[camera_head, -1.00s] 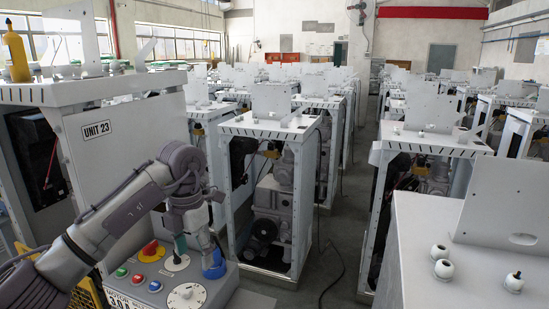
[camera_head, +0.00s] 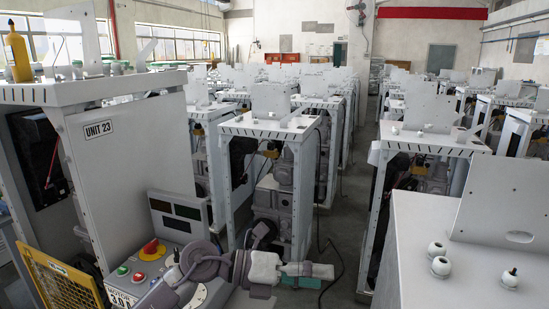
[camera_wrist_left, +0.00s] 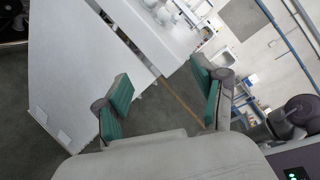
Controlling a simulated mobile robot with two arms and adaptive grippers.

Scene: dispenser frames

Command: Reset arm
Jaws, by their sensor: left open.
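My left gripper (camera_head: 308,271) is at the bottom centre of the head view, to the right of the control panel, and points right. In the left wrist view its two green-padded fingers (camera_wrist_left: 160,82) are spread wide with nothing between them. The control panel (camera_head: 170,232) stands at the lower left. It has a red and yellow knob (camera_head: 152,248) and several coloured buttons. My left arm hides its lower right part. My right gripper is not in view.
The large cabinet marked UNIT 23 (camera_head: 130,160) stands behind the panel, with a yellow grille (camera_head: 62,280) at left. Open white dispenser frames (camera_head: 272,127) fill the hall in rows. A white-topped unit (camera_head: 430,225) is at the right. A floor aisle (camera_head: 340,215) lies between the rows.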

